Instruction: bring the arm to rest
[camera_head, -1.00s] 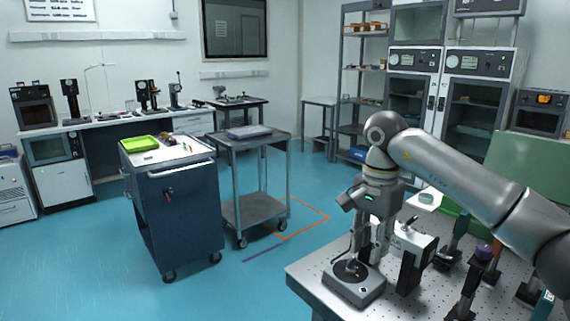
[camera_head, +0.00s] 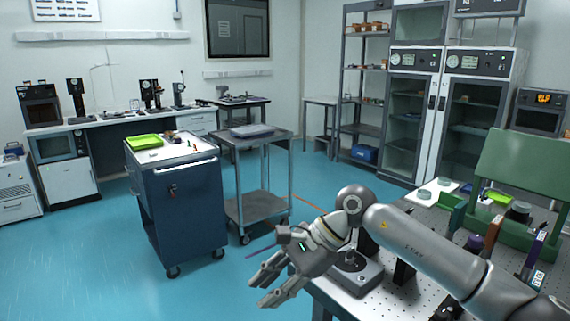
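My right arm comes in from the lower right across the optical table (camera_head: 398,296). My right gripper (camera_head: 268,290) hangs past the table's left edge, over the blue floor, with its fingers pointing down and left. The fingers are apart and nothing shows between them. A small grey device with a round dark top (camera_head: 354,268) sits on the table's left corner, just right of the gripper and partly hidden by my arm. My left gripper is out of view.
A dark blue tool cart (camera_head: 178,212) with a green tray (camera_head: 144,141) stands left of the gripper. A grey trolley (camera_head: 257,165) stands behind it. Several upright optical parts and a green panel (camera_head: 520,165) stand on the table's right side. Open floor lies between cart and table.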

